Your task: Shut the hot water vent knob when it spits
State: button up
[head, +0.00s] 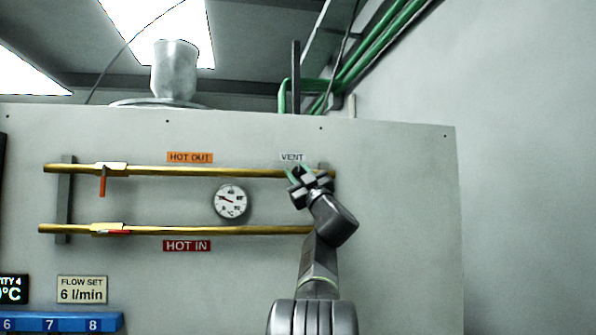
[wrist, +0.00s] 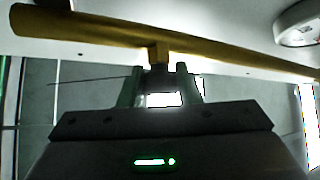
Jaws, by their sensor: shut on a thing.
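The vent knob (wrist: 157,78) is a small dark piece at the end of a short brass stub (wrist: 159,54) on the brass pipe, seen in the wrist view. My gripper (wrist: 158,86) has its two pale green fingers on either side of the knob and is shut on it. In the head view my gripper (head: 299,174) is at the right end of the upper HOT OUT pipe (head: 220,171), just below the VENT label (head: 292,157). There it hides the knob. No water or spray shows at the vent in either view.
The lower HOT IN pipe (head: 210,231) runs below. An orange lever (head: 102,183) hangs down from the upper pipe; a red lever (head: 117,232) lies along the lower one. A round gauge (head: 230,201) sits between the pipes. The panel (head: 405,215) right of my arm is bare.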

dwell(0.3)
jog(key=o, duration=1)
jog(key=shift+c, duration=0.2)
jog(key=b+v, duration=0.6)
jog(key=v, duration=0.7)
jog(key=shift+s+d+f+b, duration=0.2)
jog(key=shift+d+f+b, duration=0.05)
jog(key=shift+d+b, duration=0.1)
